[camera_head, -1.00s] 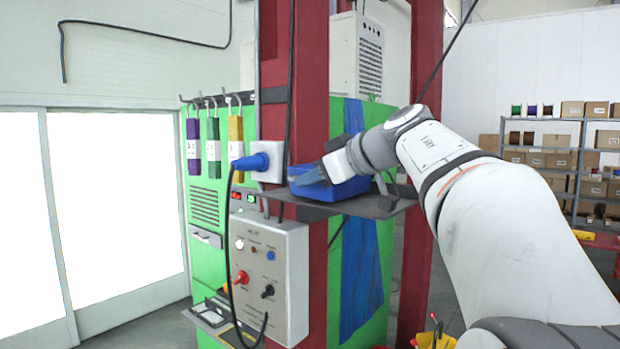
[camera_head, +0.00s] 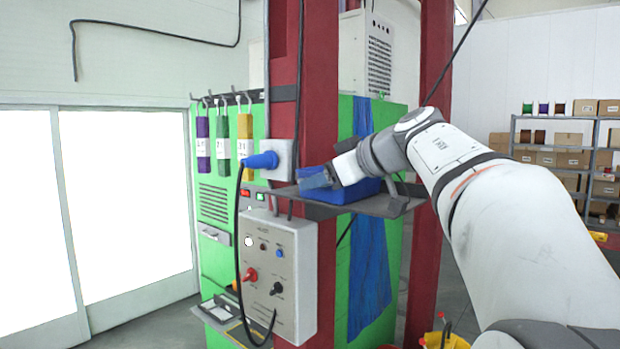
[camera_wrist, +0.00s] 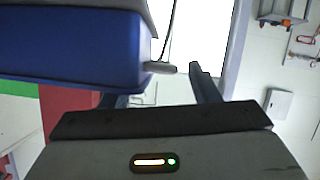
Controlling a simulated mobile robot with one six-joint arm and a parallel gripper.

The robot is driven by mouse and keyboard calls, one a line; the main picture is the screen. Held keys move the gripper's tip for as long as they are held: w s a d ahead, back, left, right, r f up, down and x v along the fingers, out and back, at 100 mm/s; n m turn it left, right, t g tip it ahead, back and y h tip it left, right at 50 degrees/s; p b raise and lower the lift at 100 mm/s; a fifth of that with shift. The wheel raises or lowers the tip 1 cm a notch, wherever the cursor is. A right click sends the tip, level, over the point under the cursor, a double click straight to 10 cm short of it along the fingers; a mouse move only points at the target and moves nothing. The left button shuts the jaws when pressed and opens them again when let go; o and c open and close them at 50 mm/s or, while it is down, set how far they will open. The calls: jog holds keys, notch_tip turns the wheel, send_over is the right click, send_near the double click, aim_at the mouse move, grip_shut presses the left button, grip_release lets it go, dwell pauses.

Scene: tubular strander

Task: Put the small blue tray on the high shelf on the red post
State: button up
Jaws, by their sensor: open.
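The small blue tray (camera_head: 350,190) rests on the dark grey shelf (camera_head: 385,207) on the red post (camera_head: 318,90) in the head view. My gripper (camera_head: 315,181) is at the tray's near left side, in front of its wall. In the wrist view the tray (camera_wrist: 70,45) fills the upper left, with a grey surface, likely the shelf (camera_wrist: 95,5), along the top edge. My gripper (camera_wrist: 155,82) is open there, with one finger clear of the tray and the other partly hidden behind it. Whether a finger touches the tray cannot be told.
A blue plug (camera_head: 262,160) in a white socket box sits left of the shelf, its black cable hanging down. A grey control box (camera_head: 278,270) is below. Coloured bundles (camera_head: 222,140) hang on hooks at left. A white box unit (camera_head: 366,55) stands behind, above the shelf.

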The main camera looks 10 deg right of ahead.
jog(key=b+v, duration=0.2)
jog(key=v, duration=1)
